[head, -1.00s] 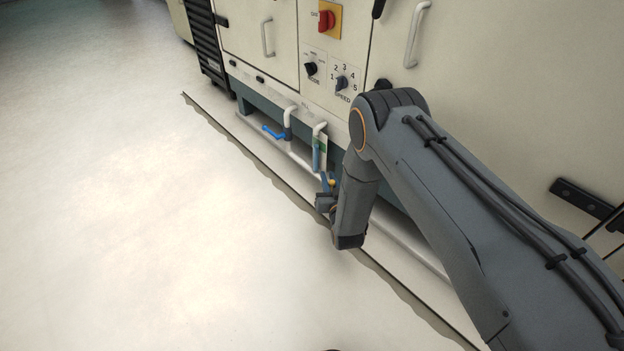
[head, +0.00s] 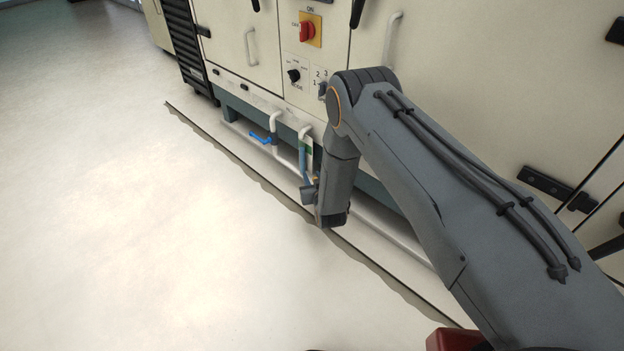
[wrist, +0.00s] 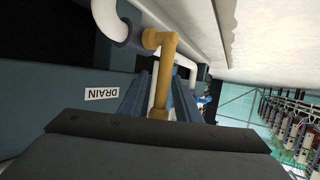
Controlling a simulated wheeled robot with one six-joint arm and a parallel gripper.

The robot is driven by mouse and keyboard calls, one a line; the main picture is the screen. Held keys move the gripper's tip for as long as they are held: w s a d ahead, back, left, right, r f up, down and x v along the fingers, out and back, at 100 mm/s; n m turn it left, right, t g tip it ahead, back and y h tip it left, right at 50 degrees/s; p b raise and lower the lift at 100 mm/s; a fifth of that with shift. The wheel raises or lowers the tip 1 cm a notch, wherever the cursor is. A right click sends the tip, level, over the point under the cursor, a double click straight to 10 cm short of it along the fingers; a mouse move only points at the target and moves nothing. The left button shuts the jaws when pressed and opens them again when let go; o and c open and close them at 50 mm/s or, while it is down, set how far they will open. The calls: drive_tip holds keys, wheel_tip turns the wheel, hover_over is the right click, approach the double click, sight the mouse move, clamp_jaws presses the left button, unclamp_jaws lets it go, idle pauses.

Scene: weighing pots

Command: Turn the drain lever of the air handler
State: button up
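The drain lever (wrist: 163,45) is a yellow, bent handle on a grey valve collar (wrist: 118,24) in the wrist view. A white label reading DRAIN (wrist: 101,93), upside down, is on the blue-grey panel beside it. My gripper (wrist: 161,84) has its two blue fingers apart, one on each side of the lever's arm; I cannot tell whether either touches it. In the head view my gripper (head: 309,188) is low by the pipes at the air handler's (head: 236,45) base, partly hidden by my wrist. The yellow lever is not discernible there.
A blue lever (head: 260,138) sits on another pipe to the left. A white pipe (head: 303,134) with a green tag rises beside my gripper. A red switch (head: 307,31) and a mode knob (head: 293,76) are above. The floor (head: 130,220) at left is clear.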

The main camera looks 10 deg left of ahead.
drive_tip(key=shift+s, duration=0.1)
drive_tip(key=p+v, duration=0.3)
drive_tip(key=v, duration=0.4)
drive_tip(key=shift+s, duration=0.3)
drive_tip(key=shift+d+r, duration=0.1)
drive_tip(key=shift+d, duration=0.05)
